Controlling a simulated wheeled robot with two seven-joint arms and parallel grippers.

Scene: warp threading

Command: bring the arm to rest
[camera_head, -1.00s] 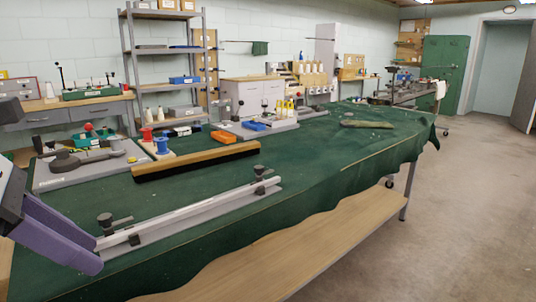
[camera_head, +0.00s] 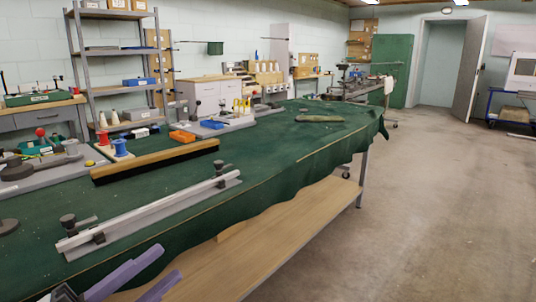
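My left gripper (camera_head: 171,261) is at the bottom left of the head view, low at the near edge of the workbench. Its two purple fingers stand apart with nothing visible between them, so it is open. The rest of that arm is mostly cut off by the picture's lower edge. My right gripper is not in view. The workbench (camera_head: 240,168) is covered by a green cloth that hangs over its front edge. A pale metal rail (camera_head: 150,216) with dark clamp knobs lies along the near side, beyond the gripper and apart from it.
A brush-like wooden bar (camera_head: 155,162) lies behind the rail. Red and blue spools (camera_head: 120,148), an orange bin (camera_head: 182,137) and small tools stand farther back. A wooden lower shelf (camera_head: 280,235) runs under the workbench. The floor (camera_head: 440,210) to the right is clear.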

